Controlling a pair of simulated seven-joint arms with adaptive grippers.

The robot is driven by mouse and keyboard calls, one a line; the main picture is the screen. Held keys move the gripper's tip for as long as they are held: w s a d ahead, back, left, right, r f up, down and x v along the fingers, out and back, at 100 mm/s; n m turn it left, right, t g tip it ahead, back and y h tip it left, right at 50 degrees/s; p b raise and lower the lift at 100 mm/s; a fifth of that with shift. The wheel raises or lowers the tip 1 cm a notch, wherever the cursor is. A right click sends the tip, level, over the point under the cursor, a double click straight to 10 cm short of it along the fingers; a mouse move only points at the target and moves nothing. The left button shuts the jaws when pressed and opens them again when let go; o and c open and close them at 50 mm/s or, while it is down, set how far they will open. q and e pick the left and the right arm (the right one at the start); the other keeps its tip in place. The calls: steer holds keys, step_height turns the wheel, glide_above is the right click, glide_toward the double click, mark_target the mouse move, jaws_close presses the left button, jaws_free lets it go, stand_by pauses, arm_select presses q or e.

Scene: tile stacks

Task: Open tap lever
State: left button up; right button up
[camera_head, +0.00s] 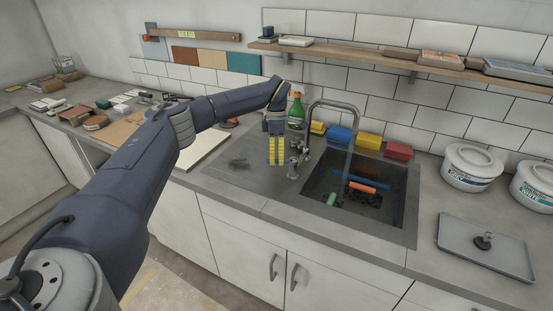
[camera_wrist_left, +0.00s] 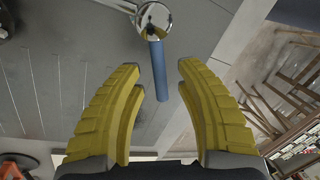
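The chrome tap (camera_head: 343,107) has a tall curved spout over the sink (camera_head: 325,208). Its body and small fittings (camera_head: 294,162) stand at the sink's left edge. My left gripper (camera_head: 277,163) hangs just left of these fittings, its yellow fingers pointing down. In the left wrist view the fingers (camera_wrist_left: 162,78) are spread apart with nothing gripped. A shiny round chrome part (camera_wrist_left: 154,19) with a blue-grey rod (camera_wrist_left: 157,82) shows ahead, the rod's end lying in line with the gap between the fingers. The rod looks like the tap lever. My right gripper is not seen.
Blue (camera_head: 339,134), yellow (camera_head: 368,140) and red (camera_head: 398,150) blocks line the wall. The sink holds several coloured items. White buckets (camera_head: 470,167) and a grey tray (camera_head: 486,250) stand right. The drainboard (camera_head: 235,165) is mostly clear.

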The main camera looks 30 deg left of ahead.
arm_select(q)
steer(key=shift+f, duration=0.1)
steer(key=shift+c, duration=0.3)
jaws_close()
stand_by(0.4)
